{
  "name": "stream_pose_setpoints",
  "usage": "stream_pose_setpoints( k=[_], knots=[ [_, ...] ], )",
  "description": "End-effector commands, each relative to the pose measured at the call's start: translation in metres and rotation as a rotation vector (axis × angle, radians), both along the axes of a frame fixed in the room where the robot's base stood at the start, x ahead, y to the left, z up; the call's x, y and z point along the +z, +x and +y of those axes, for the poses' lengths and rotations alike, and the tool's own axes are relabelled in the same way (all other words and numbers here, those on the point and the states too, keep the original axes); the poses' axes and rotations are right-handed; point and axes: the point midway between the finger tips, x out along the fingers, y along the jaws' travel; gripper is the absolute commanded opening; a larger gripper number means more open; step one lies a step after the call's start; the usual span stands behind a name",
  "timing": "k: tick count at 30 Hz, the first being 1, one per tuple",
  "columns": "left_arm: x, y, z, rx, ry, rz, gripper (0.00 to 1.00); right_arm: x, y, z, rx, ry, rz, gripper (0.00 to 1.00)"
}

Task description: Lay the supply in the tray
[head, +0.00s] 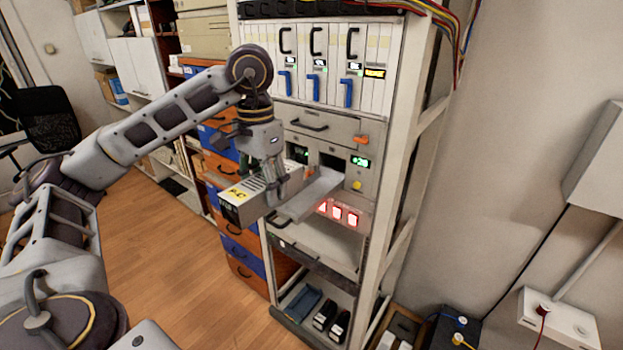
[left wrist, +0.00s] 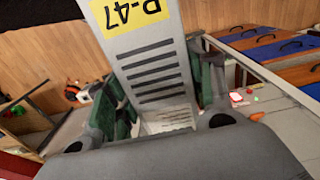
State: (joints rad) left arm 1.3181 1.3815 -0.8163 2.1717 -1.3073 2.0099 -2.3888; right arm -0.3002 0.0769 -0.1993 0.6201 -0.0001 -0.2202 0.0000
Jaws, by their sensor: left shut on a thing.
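The supply is a grey box with vent slots and a yellow label (head: 238,208). My left gripper (head: 272,180) is shut on it and holds it in the air in front of the rack. In the left wrist view the supply (left wrist: 152,62) runs between the green finger pads, its label reading R-47 or similar, upside down. A blue-grey tray (head: 302,303) lies on the rack's lowest shelf, below the supply and to its right; it looks empty. My right gripper is not in view.
A pale flap or shelf (head: 308,195) sticks out of the rack just right of the supply, below a dark open bay (head: 332,161). Black units (head: 325,316) stand beside the tray. Blue and orange drawers (head: 236,242) stand left of the rack. The wooden floor in front is clear.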

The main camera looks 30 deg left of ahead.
Motion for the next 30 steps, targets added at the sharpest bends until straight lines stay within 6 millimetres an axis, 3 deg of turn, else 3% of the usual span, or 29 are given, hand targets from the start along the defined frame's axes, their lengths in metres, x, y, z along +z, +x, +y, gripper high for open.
stream_pose_setpoints(
  k=[30],
  knots=[
    [0.003,0.107,-0.009,0.0,-0.001,-0.003,0.0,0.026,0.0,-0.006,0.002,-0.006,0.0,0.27]
  ],
)
